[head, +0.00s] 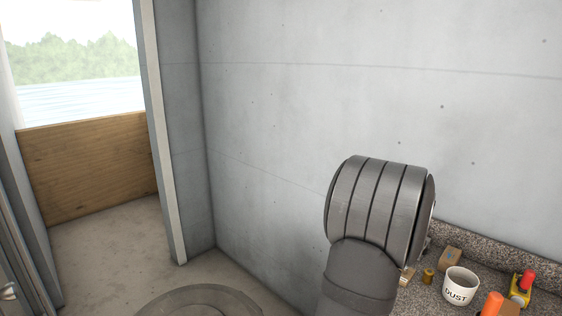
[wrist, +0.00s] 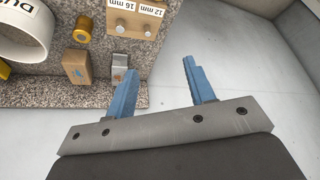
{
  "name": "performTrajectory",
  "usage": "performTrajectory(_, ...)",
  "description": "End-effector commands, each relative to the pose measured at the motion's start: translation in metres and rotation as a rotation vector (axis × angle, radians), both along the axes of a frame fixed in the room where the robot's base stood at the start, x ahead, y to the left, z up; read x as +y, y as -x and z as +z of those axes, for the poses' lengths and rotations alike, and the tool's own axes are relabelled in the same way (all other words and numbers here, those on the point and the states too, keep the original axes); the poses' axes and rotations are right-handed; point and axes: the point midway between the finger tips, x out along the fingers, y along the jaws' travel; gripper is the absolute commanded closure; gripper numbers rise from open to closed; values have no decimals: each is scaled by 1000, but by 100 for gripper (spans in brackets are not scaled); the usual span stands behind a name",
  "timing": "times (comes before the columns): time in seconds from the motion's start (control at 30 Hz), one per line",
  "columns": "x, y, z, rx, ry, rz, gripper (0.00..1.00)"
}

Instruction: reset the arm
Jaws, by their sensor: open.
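My gripper (wrist: 163,90) shows in the wrist view with its two blue fingers spread apart and nothing between them. The left finger is in front of the edge of a speckled stone counter (wrist: 40,92); the right finger is over the pale wall or floor surface beyond it. In the head view my arm rises at the lower right, in front of the grey wall, and hides part of the counter (head: 425,297). The gripper's fingers are hidden in that view.
The counter carries a white cup marked DUST (head: 460,287), a small brass cylinder (head: 429,276), a wooden block (head: 450,257), a red-and-yellow item (head: 522,287) and an orange-topped item (head: 491,304). A wooden block with labels 16 mm and 12 mm (wrist: 137,15) and a metal piece (wrist: 121,66) are near the left finger.

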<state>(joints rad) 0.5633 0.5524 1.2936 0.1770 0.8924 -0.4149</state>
Motion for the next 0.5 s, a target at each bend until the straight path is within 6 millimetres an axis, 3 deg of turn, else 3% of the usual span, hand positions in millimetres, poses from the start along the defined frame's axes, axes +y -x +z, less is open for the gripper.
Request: performTrajectory(0.5, 86, -39, -46, 2, -2, 133, 51)
